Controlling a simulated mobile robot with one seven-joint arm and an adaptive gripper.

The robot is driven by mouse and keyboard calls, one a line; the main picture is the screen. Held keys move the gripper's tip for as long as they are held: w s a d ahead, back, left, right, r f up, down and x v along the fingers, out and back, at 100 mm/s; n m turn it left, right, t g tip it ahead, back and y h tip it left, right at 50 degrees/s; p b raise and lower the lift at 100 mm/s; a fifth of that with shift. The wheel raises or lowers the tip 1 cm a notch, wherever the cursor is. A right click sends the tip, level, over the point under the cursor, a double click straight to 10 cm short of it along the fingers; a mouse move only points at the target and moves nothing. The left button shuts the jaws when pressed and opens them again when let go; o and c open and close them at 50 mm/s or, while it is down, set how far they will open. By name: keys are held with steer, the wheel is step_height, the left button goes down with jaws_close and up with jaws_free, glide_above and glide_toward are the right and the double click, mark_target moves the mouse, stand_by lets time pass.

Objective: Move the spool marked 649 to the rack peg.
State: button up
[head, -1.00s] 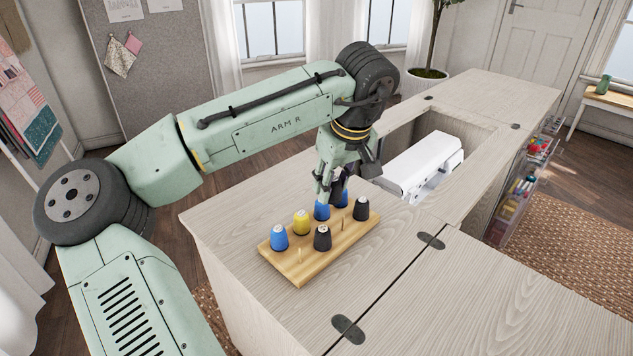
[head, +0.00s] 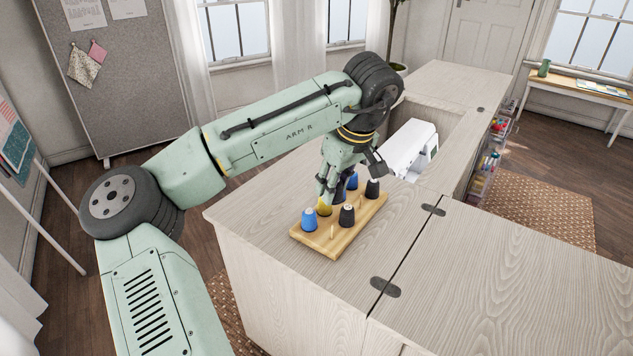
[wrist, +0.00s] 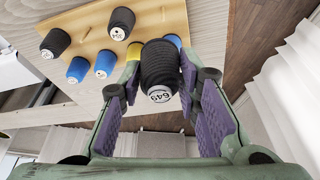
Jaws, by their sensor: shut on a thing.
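The black spool marked 649 (wrist: 160,80) is between my fingers in the wrist view, its number facing the camera. My gripper (wrist: 162,78) is shut on it. In the head view my gripper (head: 325,192) is over the far long side of the wooden rack (head: 318,248), close to the yellow spool (head: 323,208); the held spool cannot be made out there. The rack also shows at the top of the wrist view (wrist: 95,18). A bare rack peg (head: 332,232) stands near the front of the rack, between the front blue spool and a black spool.
The rack also holds a front blue spool (head: 309,221), black spools (head: 347,216) (head: 372,188) and a blue spool (head: 352,180) at the back, beside my gripper. A white sewing machine (head: 410,148) sits in the cabinet recess. The cabinet top (head: 480,265) to the right is clear.

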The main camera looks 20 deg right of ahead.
mark_target(335, 202)
steer(key=f+b, duration=0.4)
steer(key=f, duration=0.1)
steer(key=shift+s+a, duration=0.1)
steer(key=shift+s, duration=0.1)
steer(key=shift+f, duration=0.1)
steer(key=shift+f, duration=0.6)
steer(key=shift+f+b, duration=1)
steer(key=shift+f, duration=0.55)
steer(key=o, duration=0.9)
